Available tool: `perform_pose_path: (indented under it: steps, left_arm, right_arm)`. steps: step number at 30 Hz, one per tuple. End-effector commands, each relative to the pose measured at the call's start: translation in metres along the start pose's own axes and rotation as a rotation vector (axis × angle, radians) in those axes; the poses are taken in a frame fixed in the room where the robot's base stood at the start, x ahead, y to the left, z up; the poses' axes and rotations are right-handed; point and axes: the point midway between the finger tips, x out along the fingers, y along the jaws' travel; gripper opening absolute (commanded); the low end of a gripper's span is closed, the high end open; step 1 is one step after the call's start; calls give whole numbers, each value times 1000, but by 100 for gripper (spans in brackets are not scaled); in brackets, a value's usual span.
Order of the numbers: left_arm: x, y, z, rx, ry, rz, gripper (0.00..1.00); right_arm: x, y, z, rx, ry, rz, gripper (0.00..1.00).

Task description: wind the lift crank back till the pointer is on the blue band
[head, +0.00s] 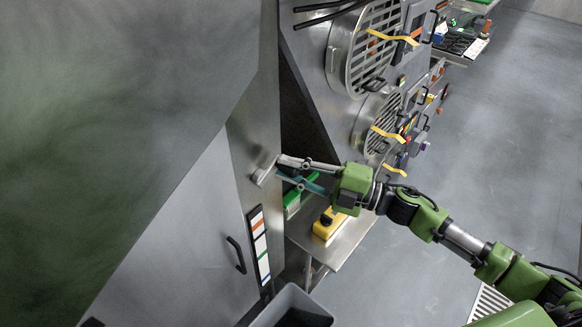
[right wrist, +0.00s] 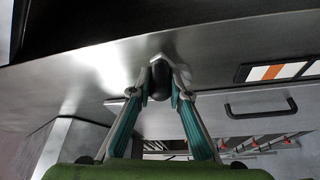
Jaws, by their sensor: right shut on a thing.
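The lift crank (head: 262,173) is a short metal arm on the side of the grey cabinet. Its black knob (right wrist: 160,82) shows in the right wrist view. My right gripper (head: 279,168) is shut on this knob, with one finger on each side, as the right wrist view (right wrist: 160,93) shows. Below the crank is an upright scale strip (head: 259,246) with orange, green and blue bands on white, the orange near the top and the blue near the bottom. Its orange end also shows in the right wrist view (right wrist: 270,72). I cannot make out the pointer. My left gripper is out of view.
A black handle (head: 236,255) sits beside the scale. A metal shelf (head: 345,245) bears a yellow box (head: 327,226) and a green item (head: 292,203). A grey bin (head: 290,305) stands below. Round grilles (head: 366,48) with yellow streamers are beyond. The floor at right is clear.

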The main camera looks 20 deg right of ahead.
Motion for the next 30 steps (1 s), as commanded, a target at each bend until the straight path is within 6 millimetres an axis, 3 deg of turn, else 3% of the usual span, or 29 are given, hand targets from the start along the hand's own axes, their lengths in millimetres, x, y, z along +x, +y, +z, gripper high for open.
perform_pose_path:
  steps: [16, 17, 18, 30]
  left_arm:
    - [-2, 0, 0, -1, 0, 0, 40]
    - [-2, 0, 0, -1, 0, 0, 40]
    - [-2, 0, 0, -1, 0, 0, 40]
    - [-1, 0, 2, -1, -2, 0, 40]
  right_arm:
    - [1, 3, -2, -23, 2, -6, 0]
    - [1, 3, -2, -23, 2, -6, 22]
    - [1, 3, -2, -23, 2, -6, 33]
    - [-2, 1, -1, -21, 0, -8, 34]
